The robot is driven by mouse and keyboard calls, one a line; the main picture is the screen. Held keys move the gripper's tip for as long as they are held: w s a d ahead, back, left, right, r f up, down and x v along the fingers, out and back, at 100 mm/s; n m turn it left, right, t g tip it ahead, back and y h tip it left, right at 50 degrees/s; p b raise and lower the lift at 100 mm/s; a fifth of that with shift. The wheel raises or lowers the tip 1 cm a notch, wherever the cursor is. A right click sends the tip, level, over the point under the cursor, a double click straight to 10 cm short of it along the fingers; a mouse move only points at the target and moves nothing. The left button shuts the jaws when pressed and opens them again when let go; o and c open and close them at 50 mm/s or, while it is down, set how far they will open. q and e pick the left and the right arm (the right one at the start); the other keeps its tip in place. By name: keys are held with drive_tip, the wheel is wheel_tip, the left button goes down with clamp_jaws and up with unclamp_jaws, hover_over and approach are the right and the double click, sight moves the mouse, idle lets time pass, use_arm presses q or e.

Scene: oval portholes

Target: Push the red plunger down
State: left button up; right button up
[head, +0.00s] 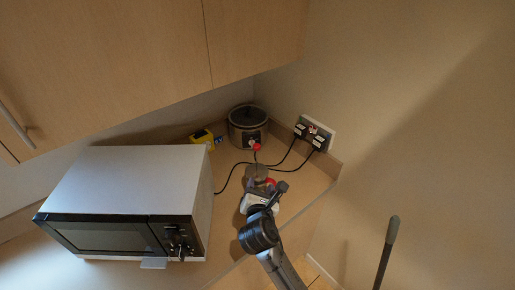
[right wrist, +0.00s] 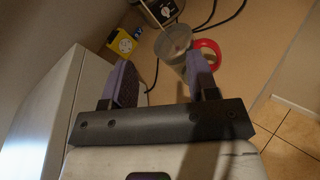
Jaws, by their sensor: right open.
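The red plunger knob (head: 256,147) stands up on a thin rod above a grey see-through press (head: 256,172) on the counter, in front of the slow cooker. The press has a red handle on its right side. In the right wrist view the see-through press (right wrist: 174,42) and its red ring handle (right wrist: 207,49) show just beyond the right finger; I cannot make out the knob there. My right gripper (head: 266,192) is open and empty, on the near side of the press and below the knob; it partly hides the press. The wrist view shows its two purple-padded fingers (right wrist: 160,82) apart. My left gripper is not in view.
A microwave (head: 130,185) stands to the left. A slow cooker (head: 247,128) and a yellow box (head: 202,138) are at the back. Black cords run to the wall outlet (head: 316,133). A wood cabinet (head: 110,60) hangs above. Counter right of the press is clear.

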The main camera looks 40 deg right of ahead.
sight(257, 143)
drive_tip(key=w+d+r+n, duration=0.1)
drive_tip(key=w+d, duration=0.2)
drive_tip(key=w, duration=0.1)
drive_tip(key=w+d+r+n+h, duration=0.1)
drive_tip(key=w+d, duration=0.1)
drive_tip(key=w, duration=0.2)
drive_tip(key=w+d+r+n+t+p, duration=0.1)
drive_tip(key=w+d+r+n, duration=0.1)
drive_tip(key=w+d, duration=0.1)
drive_tip(key=shift+w+d+h, duration=0.3)
drive_tip(key=shift+w+h, duration=0.1)
drive_tip(key=shift+x, duration=1)
drive_tip(key=shift+f, duration=0.1)
drive_tip(key=shift+c, duration=0.4)
